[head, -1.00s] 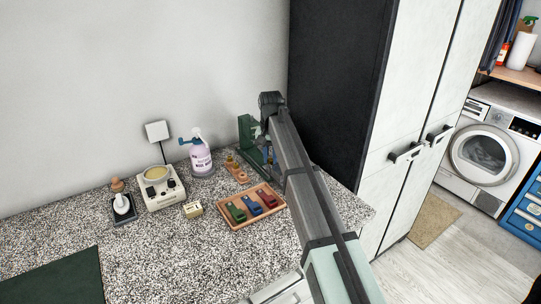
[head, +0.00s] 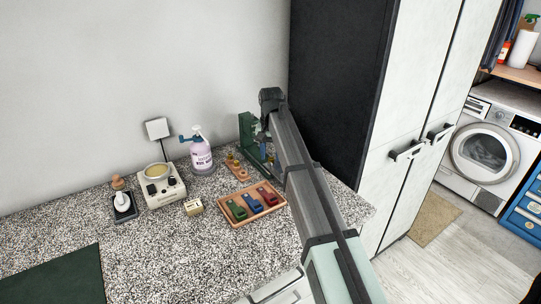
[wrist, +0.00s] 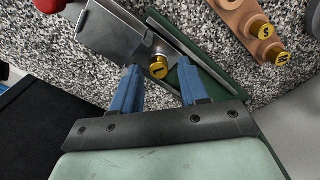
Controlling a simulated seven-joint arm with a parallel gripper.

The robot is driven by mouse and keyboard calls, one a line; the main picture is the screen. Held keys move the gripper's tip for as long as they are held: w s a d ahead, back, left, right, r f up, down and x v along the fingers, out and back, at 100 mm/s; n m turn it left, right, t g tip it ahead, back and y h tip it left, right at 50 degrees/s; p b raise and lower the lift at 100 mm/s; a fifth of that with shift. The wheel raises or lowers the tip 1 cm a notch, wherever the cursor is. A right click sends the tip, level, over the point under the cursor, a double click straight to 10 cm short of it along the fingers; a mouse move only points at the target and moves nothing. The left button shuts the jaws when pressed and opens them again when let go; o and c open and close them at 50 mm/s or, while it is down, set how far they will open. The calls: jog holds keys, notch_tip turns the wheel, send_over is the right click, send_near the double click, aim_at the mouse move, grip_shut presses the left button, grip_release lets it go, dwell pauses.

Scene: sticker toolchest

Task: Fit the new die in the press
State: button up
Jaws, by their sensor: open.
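The green press (head: 246,133) stands at the back right of the counter, partly hidden behind my arm. In the wrist view its green base (wrist: 205,62) and grey metal body (wrist: 112,32) show close up. A yellow-faced die (wrist: 159,67) with a dark mark sits at the end of the metal body. My gripper (wrist: 159,78) is open, its two blue fingers on either side of this die with gaps; contact is not visible.
A wooden tray (head: 232,220) with green, blue and red pieces lies in front of the press. A spray bottle (head: 201,156), a cream device (head: 160,187) and a small cream block (head: 194,207) stand left. A dark cabinet (head: 335,90) rises close on the right.

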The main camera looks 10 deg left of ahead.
aim_at(271, 158)
notch_tip(271, 158, up, 13)
dwell(0.4)
